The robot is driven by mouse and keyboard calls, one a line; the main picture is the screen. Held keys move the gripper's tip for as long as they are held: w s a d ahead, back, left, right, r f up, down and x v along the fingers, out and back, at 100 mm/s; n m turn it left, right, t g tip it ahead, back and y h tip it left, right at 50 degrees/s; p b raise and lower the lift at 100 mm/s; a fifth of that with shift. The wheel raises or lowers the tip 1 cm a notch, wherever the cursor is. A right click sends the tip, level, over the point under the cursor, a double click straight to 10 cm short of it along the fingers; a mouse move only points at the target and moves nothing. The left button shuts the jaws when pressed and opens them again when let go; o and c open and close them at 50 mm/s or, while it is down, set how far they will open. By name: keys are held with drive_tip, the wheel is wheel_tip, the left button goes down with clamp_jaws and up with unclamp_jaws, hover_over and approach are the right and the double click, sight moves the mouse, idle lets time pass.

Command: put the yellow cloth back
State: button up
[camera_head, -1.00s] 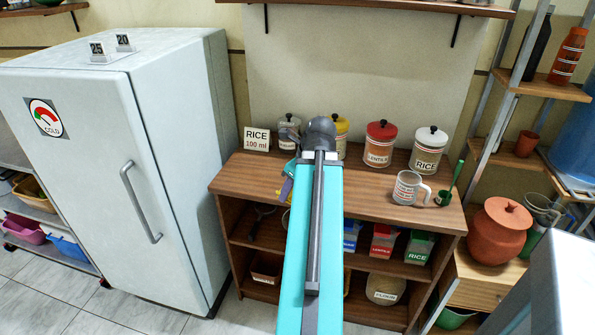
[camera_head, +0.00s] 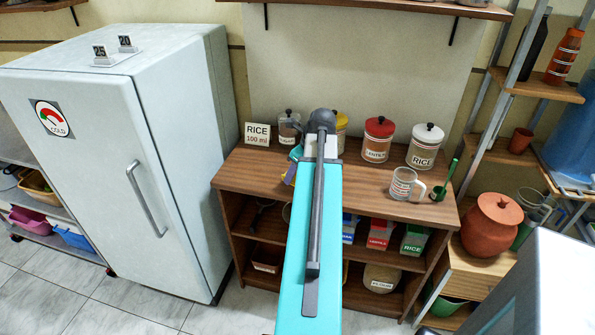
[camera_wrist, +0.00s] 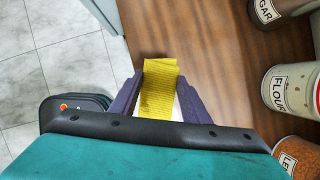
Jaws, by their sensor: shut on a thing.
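The yellow cloth (camera_wrist: 160,92) is a ribbed strip between the two purple fingers of my gripper (camera_wrist: 158,84) in the wrist view. My gripper is shut on it, and the cloth's end shows past the fingertips. The cloth is over or close to the left edge of the wooden shelf top (camera_wrist: 200,45); I cannot tell whether it touches. In the head view my arm hides most of the gripper, and only a small purple part (camera_head: 291,172) shows at its left.
A fridge (camera_head: 120,150) stands left of the shelf unit. Jars, including a red-lidded one (camera_head: 377,140) and the rice jar (camera_head: 425,147), line the shelf's back. A clear mug (camera_head: 404,185) stands at the right. The top's left front part (camera_head: 240,175) is clear.

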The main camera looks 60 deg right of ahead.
drive_tip(key=shift+w+d+f+p, duration=0.15)
drive_tip(key=shift+w+d, duration=0.2)
drive_tip(key=shift+d, duration=0.55)
drive_tip(key=shift+w+d+p, duration=0.2)
drive_tip(key=shift+w+d, duration=0.2)
drive_tip(key=shift+d, duration=0.45)
drive_tip(key=shift+w+d+f+p, duration=0.15)
drive_tip(key=shift+w+d, duration=0.2)
drive_tip(key=shift+d, duration=0.55)
drive_tip(key=shift+f+p, duration=0.45)
drive_tip(key=shift+f, duration=1.25)
drive_tip(key=shift+f, duration=0.1)
drive_tip(key=o, duration=1)
drive_tip(key=shift+b+v, duration=0.8)
drive_tip(key=shift+v, duration=5.3)
